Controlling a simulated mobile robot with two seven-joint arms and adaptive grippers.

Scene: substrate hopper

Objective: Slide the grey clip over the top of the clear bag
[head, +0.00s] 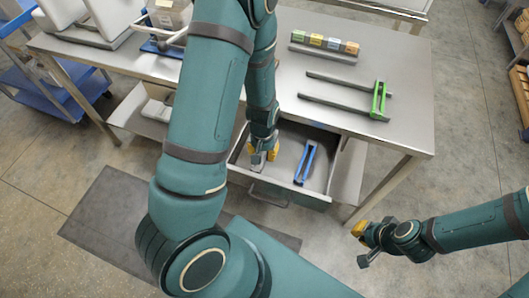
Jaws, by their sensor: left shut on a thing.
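My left gripper (262,157) reaches down into the open drawer (322,197) under the table. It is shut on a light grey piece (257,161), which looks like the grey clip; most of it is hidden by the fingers. A blue clip (305,163) lies in the drawer to the right of the gripper, apart from it. My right gripper (361,244) is at the lower right, above the floor and away from the table, its fingers apart and empty. I cannot make out a clear bag; my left arm covers part of the table.
White containers (105,18) and a box (168,15) stand at the back left. The table's right end is clear.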

